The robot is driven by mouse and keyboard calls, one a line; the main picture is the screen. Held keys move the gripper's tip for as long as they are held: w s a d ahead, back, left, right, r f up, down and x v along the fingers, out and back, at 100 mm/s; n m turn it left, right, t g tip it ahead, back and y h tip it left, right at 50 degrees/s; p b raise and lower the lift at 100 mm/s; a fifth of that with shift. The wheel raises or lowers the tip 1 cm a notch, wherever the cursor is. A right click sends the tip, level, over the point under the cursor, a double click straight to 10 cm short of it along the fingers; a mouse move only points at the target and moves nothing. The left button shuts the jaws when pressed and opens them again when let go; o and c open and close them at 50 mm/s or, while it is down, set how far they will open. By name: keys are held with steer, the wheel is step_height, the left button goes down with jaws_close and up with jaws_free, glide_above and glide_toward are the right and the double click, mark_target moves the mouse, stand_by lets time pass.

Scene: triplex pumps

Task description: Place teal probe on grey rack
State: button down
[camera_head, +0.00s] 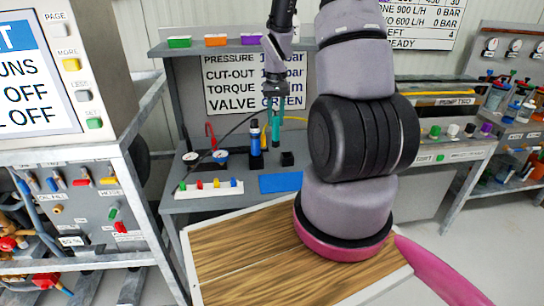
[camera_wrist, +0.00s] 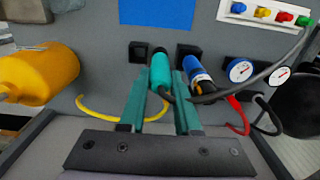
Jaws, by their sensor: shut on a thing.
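My gripper (camera_head: 275,108) hangs above the grey bench and is shut on the teal probe (camera_head: 276,125). In the wrist view the teal probe (camera_wrist: 160,72) lies between my two green fingers, its black cable leading off to the right. The probe appears upright and above the bench top, close to a blue-and-black probe (camera_head: 255,138). Two small dark square blocks stand on the bench; the bare one (camera_head: 288,158) is right of the blue probe in the head view. I cannot tell for certain which part is the grey rack.
On the bench are a blue mat (camera_head: 281,183), a white strip with coloured knobs (camera_head: 209,188) and two gauges (camera_head: 220,156). Yellow and red hoses lie nearby. A wooden-topped table (camera_head: 235,260) is in front.

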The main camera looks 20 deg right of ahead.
steer(key=f, duration=0.5)
steer(key=shift+w+f, duration=0.2)
steer(key=shift+f, duration=2.25)
steer(key=c, duration=0.6)
jaws_free()
step_height(320, 180, up, 12)
steer(key=shift+r, duration=0.1)
step_height(320, 180, up, 11)
steer(key=t, duration=0.2)
glide_above(275, 142)
steer(key=a, duration=0.2)
steer(key=s+a+r+t+y, duration=0.1)
steer(key=s+a+r, duration=0.3)
steer(key=s+r, duration=0.5)
steer(key=s+a+r+m+t+y, duration=0.1)
steer(key=s+a+r+t, duration=0.3)
steer(key=s+r, duration=0.5)
steer(key=shift+s+r, duration=0.15)
steer(key=shift+r, duration=0.05)
